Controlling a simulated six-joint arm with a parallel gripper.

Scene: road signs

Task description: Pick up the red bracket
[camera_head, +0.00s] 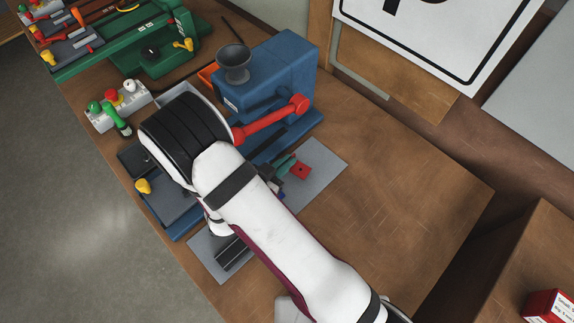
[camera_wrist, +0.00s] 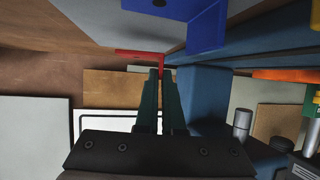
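The red bracket (camera_head: 300,170) is a small red piece at the fingertips of my gripper (camera_head: 287,166), over the grey mat. In the wrist view the red bracket (camera_wrist: 140,53) shows as a thin L shape. One leg reaches in between the tips of the two teal fingers (camera_wrist: 162,75), which are close together. My gripper appears shut on that leg, with the other leg sticking out to the left. Part of the leg between the fingers is hidden. My wrist hides much of the mat in the head view.
A blue press (camera_head: 275,75) with a red lever (camera_head: 272,119) stands just behind my gripper. A bright blue piece (camera_wrist: 205,25) is close by in the wrist view. The grey mat (camera_head: 322,160) lies on the wooden table (camera_head: 400,170), which is clear to the right.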

